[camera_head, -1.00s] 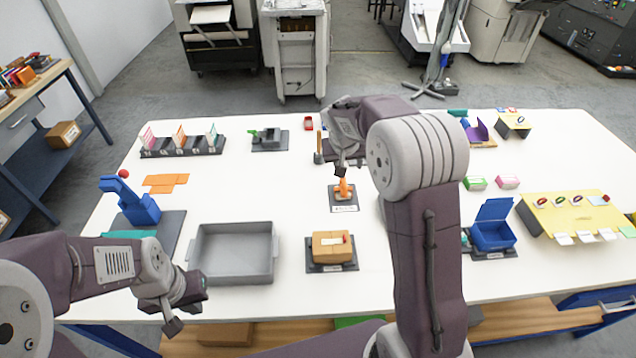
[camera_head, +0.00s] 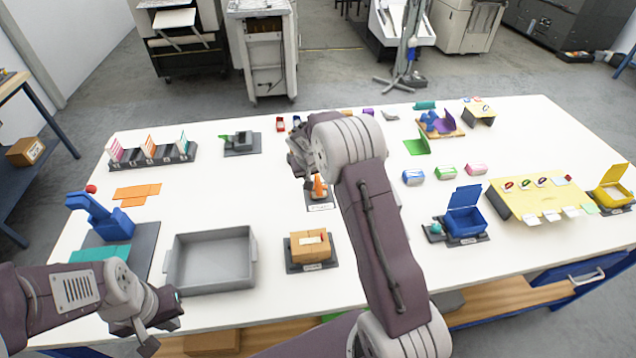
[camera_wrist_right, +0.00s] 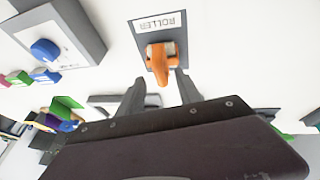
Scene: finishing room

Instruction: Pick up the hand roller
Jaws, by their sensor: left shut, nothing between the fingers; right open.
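The hand roller (camera_head: 318,186) is a small orange tool on a dark pad at mid-table, partly hidden by my right gripper in the head view. In the right wrist view, the orange roller (camera_wrist_right: 160,58) rests on its grey pad, with a white label reading ROLLER behind it. My right gripper (camera_head: 303,172) is just above the roller. In the wrist view its two fingers (camera_wrist_right: 160,88) are apart, with the orange handle end between or just beyond the tips; contact cannot be told. My left gripper (camera_head: 148,342) is shut and empty near the table's front left edge.
A grey tray (camera_head: 212,288) and a pad with a tan block (camera_head: 309,246) stand in front of the roller. A blue open box (camera_head: 466,222) and a yellow stand (camera_head: 540,200) are at the right. A blue press-like tool (camera_head: 105,220) stands at the left.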

